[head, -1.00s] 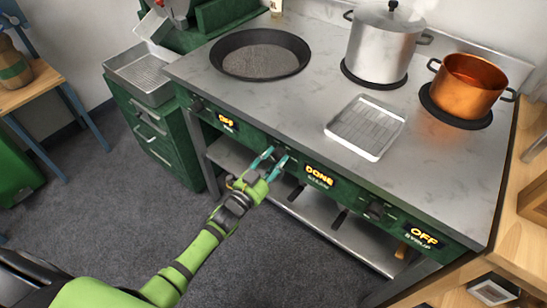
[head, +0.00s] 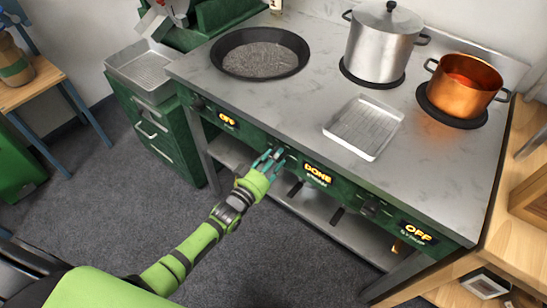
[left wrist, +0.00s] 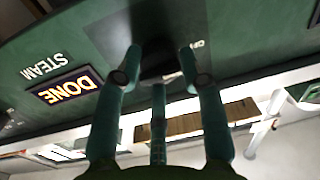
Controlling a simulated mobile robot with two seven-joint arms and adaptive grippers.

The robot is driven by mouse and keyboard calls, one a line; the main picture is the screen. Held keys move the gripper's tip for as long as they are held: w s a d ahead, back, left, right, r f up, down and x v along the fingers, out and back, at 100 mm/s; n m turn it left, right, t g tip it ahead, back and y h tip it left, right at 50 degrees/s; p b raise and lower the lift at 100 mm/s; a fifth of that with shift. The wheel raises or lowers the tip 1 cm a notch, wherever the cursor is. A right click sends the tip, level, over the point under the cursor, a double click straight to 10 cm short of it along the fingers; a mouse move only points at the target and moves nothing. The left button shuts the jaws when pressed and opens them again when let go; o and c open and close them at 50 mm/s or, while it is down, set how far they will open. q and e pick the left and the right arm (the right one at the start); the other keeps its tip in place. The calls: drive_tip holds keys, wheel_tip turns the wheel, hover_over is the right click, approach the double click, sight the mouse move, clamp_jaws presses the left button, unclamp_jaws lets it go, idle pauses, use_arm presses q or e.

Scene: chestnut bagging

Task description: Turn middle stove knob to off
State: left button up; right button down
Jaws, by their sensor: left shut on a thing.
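The stove's green front panel (head: 345,192) carries several dark knobs with lit displays. The middle display (head: 317,172) reads "DONE"; it shows upside down in the left wrist view (left wrist: 68,85), next to the word "STEAM". My left gripper (head: 271,157) is at the panel, just left of this display. In the left wrist view its teal fingers are shut around the dark middle knob (left wrist: 158,60). The knob is mostly hidden by the fingers in the head view, and its exact angle cannot be told. My right gripper is not in view.
On the stovetop are a black pan (head: 260,53), a steel pot (head: 384,45), a copper pot (head: 465,85) and a metal tray (head: 362,127). The right display (head: 419,233) reads "OFF". A lower shelf (head: 350,234) runs below the panel. The floor in front is clear.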

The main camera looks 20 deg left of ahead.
use_arm(q)
drive_tip(key=shift+d+n, duration=0.1)
drive_tip(key=shift+n, duration=0.2)
drive_tip(key=o, duration=1.1)
drive_tip(key=shift+r, duration=0.1)
drive_tip(key=shift+o, duration=0.2)
drive_tip(key=shift+s, duration=0.1)
drive_tip(key=v, duration=1.2)
